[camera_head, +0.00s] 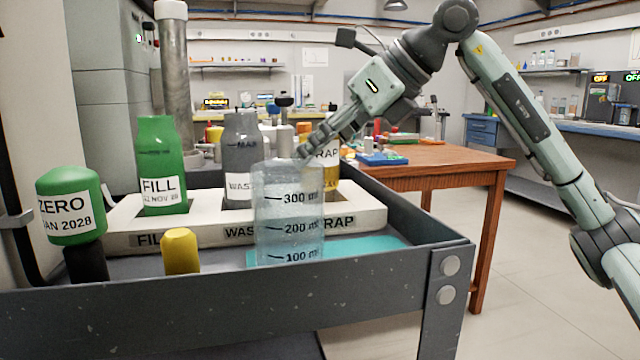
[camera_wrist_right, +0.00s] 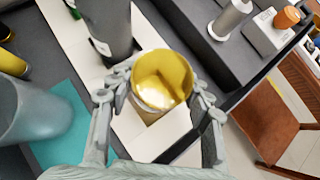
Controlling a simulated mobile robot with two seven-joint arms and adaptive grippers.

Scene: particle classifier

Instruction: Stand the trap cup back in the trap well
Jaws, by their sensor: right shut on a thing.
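The trap cup (camera_head: 331,178) is yellow with a white label, partly hidden behind the clear beaker. My right gripper (camera_head: 308,148) is shut on it near its rim, and the cup looks upright. In the right wrist view the cup (camera_wrist_right: 163,78) shows its open mouth and shiny yellow inside, between the two fingers (camera_wrist_right: 160,90). The white rack (camera_head: 365,217) has a place marked TRAP at its right end. The cup is over or in that place; I cannot tell whether its base is seated, as the well is hidden. My left gripper is out of view.
The grey WASTE bottle (camera_head: 242,150) and green FILL bottle (camera_head: 162,160) stand in the rack. The clear graduated beaker (camera_head: 289,215) stands in front on a teal mat (camera_head: 375,245). A green ZERO bottle (camera_head: 70,205) and yellow stopper (camera_head: 181,250) are left. The tray wall (camera_head: 230,305) runs along the front.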

